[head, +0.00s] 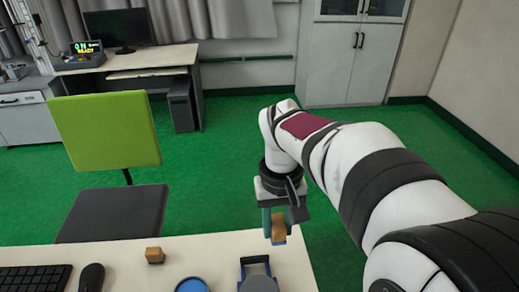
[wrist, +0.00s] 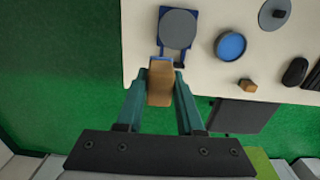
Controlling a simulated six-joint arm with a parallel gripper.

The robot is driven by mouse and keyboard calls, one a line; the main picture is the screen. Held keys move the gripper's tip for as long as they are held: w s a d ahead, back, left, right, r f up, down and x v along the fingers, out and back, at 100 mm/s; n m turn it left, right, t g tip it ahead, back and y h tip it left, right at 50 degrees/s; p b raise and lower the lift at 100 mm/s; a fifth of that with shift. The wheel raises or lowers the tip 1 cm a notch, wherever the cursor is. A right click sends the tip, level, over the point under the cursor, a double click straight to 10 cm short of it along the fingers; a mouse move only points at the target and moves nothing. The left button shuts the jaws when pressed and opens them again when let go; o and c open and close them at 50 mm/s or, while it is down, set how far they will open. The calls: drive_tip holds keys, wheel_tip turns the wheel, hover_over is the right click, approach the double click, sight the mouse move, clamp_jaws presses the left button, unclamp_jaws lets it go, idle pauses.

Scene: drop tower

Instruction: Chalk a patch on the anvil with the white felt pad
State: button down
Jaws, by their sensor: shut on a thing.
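A grey round disc (wrist: 178,29) sits on a blue base (wrist: 163,18) on the desk, just ahead of the block in the wrist view. It may be the anvil. The head view shows the disc (head: 260,284) partly cut off at the bottom. No chalk patch is visible on it.
A blue round dish (wrist: 230,46), a small wooden block (head: 155,255), a black mouse (head: 92,277) and a keyboard (head: 35,279) are on the desk (head: 130,280). Another grey disc (wrist: 274,13) lies farther off. A green-backed chair (head: 105,130) stands beyond the desk.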

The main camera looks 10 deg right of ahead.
drive_tip(key=shift+s+a+f, duration=0.65)
drive_tip(key=shift+s+f, duration=0.55)
drive_tip(key=shift+f, duration=1.8)
drive_tip(key=shift+s+a+f, duration=0.7)
drive_tip(key=shift+s+f, duration=0.45)
drive_tip(key=shift+f, duration=1.8)
drive_tip(key=shift+s+a+f, duration=0.65)
drive_tip(key=shift+s+f, duration=0.55)
drive_tip(key=shift+f, duration=1.8)
drive_tip(key=shift+w+r, duration=0.35)
drive_tip(key=shift+w, duration=3.4)
drive_tip(key=shift+s, duration=3.8)
drive_tip(key=shift+r, duration=0.35)
drive_tip(key=shift+w+f, duration=0.1)
drive_tip(key=shift+w, duration=0.05)
wheel_tip(320, 180, up, 6)
